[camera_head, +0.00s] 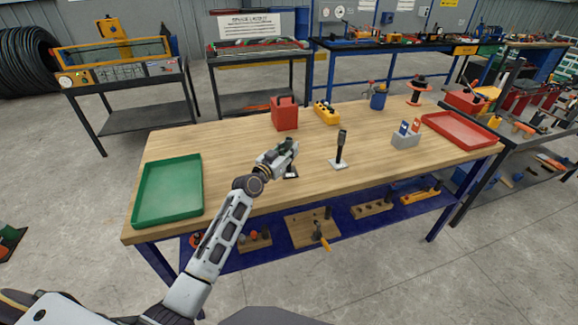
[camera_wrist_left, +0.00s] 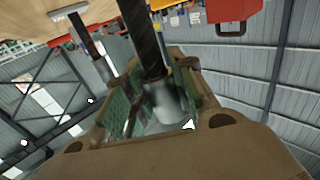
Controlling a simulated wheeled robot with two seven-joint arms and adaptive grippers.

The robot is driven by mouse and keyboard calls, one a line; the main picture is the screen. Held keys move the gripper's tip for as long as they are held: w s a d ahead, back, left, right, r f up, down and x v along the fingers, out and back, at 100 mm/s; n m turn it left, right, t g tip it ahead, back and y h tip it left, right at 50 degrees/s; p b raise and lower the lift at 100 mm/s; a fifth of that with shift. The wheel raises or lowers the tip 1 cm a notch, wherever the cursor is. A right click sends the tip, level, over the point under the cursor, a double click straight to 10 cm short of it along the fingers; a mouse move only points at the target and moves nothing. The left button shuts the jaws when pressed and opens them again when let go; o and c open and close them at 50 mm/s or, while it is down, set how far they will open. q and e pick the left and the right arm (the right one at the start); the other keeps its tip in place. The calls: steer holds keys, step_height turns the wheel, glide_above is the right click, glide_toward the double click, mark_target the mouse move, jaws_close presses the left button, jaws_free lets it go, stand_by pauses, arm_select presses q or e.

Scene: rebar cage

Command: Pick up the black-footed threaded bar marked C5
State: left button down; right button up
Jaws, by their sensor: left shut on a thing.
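My left gripper (camera_head: 288,150) is above the front middle of the wooden table, shut on a dark threaded bar. In the left wrist view the bar (camera_wrist_left: 143,38) runs between the fingers (camera_wrist_left: 150,95), with a grey cylindrical part between them. I cannot tell whether the foot touches the table. I can read no C5 mark. A second dark bar (camera_head: 341,146) stands upright on a white foot to the right, apart from the gripper. My right gripper is not in view.
A green tray (camera_head: 146,213) lies at the table's left end and a red tray (camera_head: 436,122) at the right. A red container (camera_head: 285,107), a yellow block (camera_head: 326,113) and a grey holder (camera_head: 405,141) stand farther back or right. The tabletop between tray and gripper is clear.

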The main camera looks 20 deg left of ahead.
arm_select(q)
steer(key=shift+r, duration=0.15)
step_height(320, 180, up, 8)
steer(key=shift+r+p, duration=0.1)
steer(key=shift+p, duration=0.45)
steer(key=shift+r, duration=0.85)
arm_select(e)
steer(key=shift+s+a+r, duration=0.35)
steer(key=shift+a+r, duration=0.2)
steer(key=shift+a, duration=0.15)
arm_select(q)
steer(key=shift+s+f, duration=0.1)
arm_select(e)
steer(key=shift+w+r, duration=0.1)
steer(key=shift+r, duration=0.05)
